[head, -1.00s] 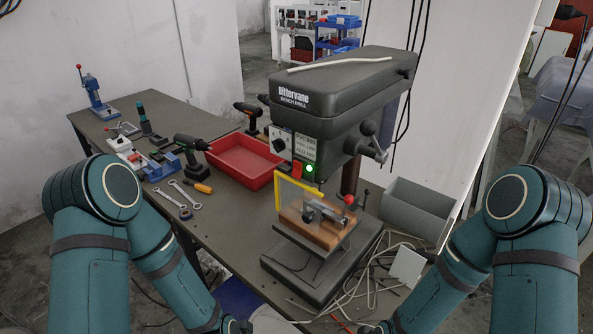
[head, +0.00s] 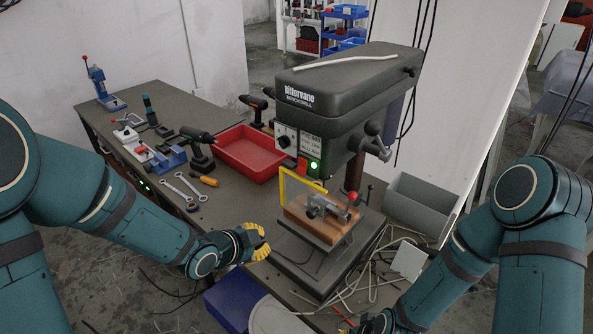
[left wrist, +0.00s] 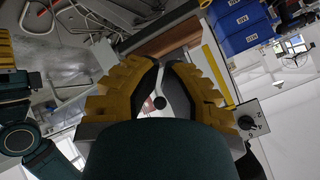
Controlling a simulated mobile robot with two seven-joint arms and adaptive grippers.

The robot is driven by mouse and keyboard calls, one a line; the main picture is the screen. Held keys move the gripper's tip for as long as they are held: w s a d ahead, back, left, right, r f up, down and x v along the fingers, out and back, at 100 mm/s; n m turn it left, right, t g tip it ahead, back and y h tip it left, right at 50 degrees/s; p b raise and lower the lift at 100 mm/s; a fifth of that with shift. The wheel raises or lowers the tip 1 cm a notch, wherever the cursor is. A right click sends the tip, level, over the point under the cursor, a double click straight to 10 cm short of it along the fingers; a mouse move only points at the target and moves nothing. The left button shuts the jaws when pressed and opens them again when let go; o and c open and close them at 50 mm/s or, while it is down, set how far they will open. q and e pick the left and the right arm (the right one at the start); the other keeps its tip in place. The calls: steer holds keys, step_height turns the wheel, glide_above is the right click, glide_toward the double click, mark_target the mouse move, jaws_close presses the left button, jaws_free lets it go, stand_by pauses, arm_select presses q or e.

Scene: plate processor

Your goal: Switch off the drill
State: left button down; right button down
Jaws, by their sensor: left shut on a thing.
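The bench drill (head: 350,95) stands on the workbench, dark grey, with a green lamp (head: 313,166) lit on its front. Beside the lamp is a red switch part (head: 302,168). A selector knob (head: 286,138) sits to the left of it. A yellow guard frame (head: 283,188) hangs over the vise (head: 325,207). My left gripper (head: 262,243), with yellow fingers, is left of the drill's base, below and apart from the switch. In the left wrist view its fingers (left wrist: 160,65) curve together; what they hold I cannot make out. My right forearm shows, but its gripper is outside the picture.
A red bin (head: 250,165), a cordless drill (head: 198,140) and wrenches (head: 182,187) lie on the bench to the left. A grey bin (head: 420,200) and loose cables (head: 365,285) are at the right. A blue box (head: 228,300) stands below the front edge.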

arm_select(q)
step_height(320, 180, up, 16)
steer(key=m+t+h+p, duration=0.1)
steer(key=m+t+h, duration=0.1)
steer(key=m, duration=0.8)
steer(key=shift+w+m+h, duration=0.15)
steer(key=shift+m+h, duration=0.15)
steer(key=shift+h, duration=0.1)
glide_toward(301, 173)
steer(key=x, duration=0.8)
steer(key=shift+d, duration=0.1)
